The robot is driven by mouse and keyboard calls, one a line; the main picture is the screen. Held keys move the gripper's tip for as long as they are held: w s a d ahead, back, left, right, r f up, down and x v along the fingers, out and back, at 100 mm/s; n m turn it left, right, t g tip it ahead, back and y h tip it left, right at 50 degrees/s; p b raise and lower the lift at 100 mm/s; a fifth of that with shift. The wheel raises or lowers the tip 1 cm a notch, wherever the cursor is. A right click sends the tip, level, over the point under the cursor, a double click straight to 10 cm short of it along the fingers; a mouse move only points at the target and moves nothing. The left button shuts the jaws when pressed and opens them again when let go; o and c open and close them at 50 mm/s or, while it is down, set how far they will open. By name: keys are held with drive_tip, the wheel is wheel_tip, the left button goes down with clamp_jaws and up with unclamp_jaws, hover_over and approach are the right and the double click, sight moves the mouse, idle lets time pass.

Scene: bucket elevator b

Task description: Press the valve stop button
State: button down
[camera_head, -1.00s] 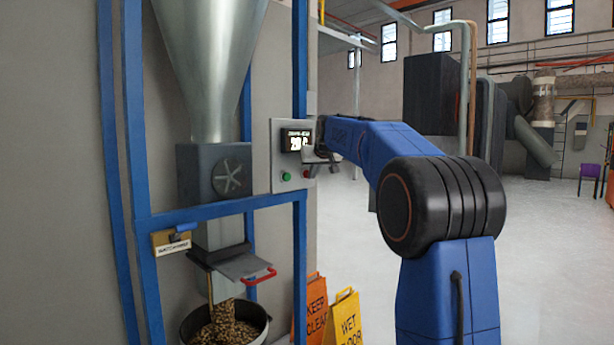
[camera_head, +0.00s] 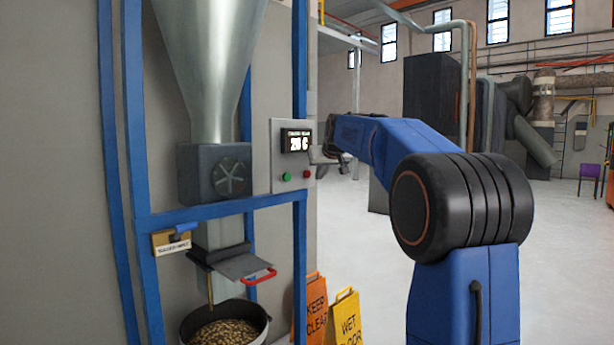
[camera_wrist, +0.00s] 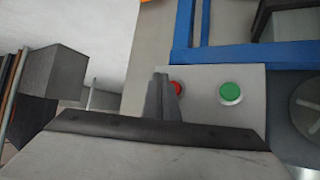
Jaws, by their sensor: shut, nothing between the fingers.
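The red button (camera_head: 307,174) sits at the lower right of the grey control panel (camera_head: 277,150), beside the green button (camera_head: 286,177). In the wrist view the red button (camera_wrist: 177,87) is partly hidden behind my shut fingers, and the green button (camera_wrist: 230,92) is fully visible to their right. My gripper (camera_head: 318,160) is empty and just right of the panel in the head view, apart from the red button. A bucket (camera_head: 225,322) below holds grain.
Blue frame posts (camera_head: 300,240) stand beside the panel. A red-handled slide plate (camera_head: 245,266) juts out under the hopper. Orange and yellow floor signs (camera_head: 345,318) stand below the panel. The floor to the right (camera_head: 560,250) is open.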

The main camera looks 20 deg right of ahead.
drive_tip(key=s, duration=0.1)
drive_tip(key=s+d, duration=0.1)
drive_tip(key=s, duration=0.2)
drive_tip(key=shift+s+d, duration=0.1)
drive_tip(key=shift+d, duration=0.15)
idle(0.8)
drive_tip(key=s+a+f+g+y, duration=0.1)
drive_tip(key=s+a+f, duration=0.4)
drive_tip(key=s, duration=0.3)
drive_tip(key=s+a+f+n+g, duration=0.1)
drive_tip(key=s+a+f, duration=0.3)
drive_tip(key=s+a, duration=0.3)
drive_tip(key=s+a+f+g+y, duration=0.1)
drive_tip(key=s+a+f, duration=0.35)
drive_tip(key=s, duration=0.45)
drive_tip(key=s+a+f+g, duration=0.1)
drive_tip(key=s+a+f, duration=0.2)
drive_tip(key=s+f, duration=0.7)
drive_tip(key=s+a+f+n+g, duration=0.1)
drive_tip(key=s+a+f, duration=0.2)
drive_tip(key=s+f, duration=0.8)
drive_tip(key=s, duration=0.4)
drive_tip(key=shift+s+f+g, duration=0.2)
drive_tip(key=shift+f+g, duration=0.05)
drive_tip(key=shift+g, duration=0.15)
